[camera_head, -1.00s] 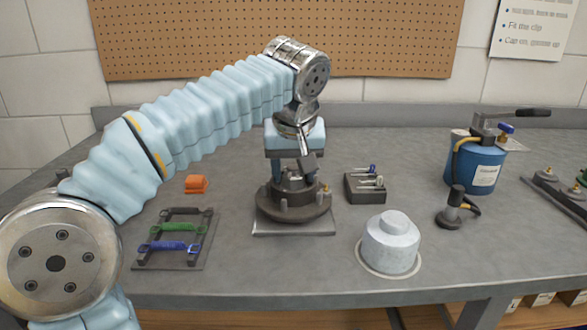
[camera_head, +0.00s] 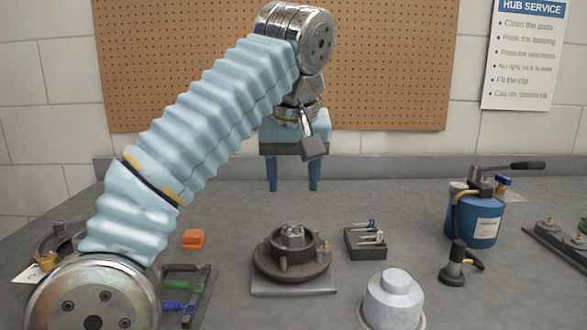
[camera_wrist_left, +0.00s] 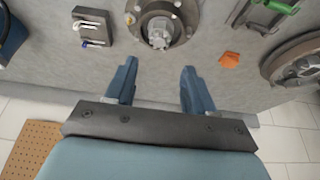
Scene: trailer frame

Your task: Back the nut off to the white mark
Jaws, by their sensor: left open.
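The hub (camera_head: 292,258) stands on a flat plate on the bench in the head view, with the nut (camera_head: 292,232) at its top centre. The hub also shows in the left wrist view (camera_wrist_left: 186,33), with the nut (camera_wrist_left: 159,38) facing the camera. A white mark cannot be made out. My left gripper (camera_head: 292,188) is open and empty, raised above and behind the hub, its two blue fingers apart. In the left wrist view the open fingers (camera_wrist_left: 159,82) show with bare bench between them, apart from the nut. My right gripper is not in view.
A dark block with small tools (camera_head: 366,246) stands right of the hub, and a grey cap (camera_head: 393,297) in front right. A blue canister (camera_head: 474,215) is farther right. An orange clip (camera_head: 193,239) and a clip rack (camera_head: 186,292) lie left. A pegboard (camera_head: 400,70) is behind.

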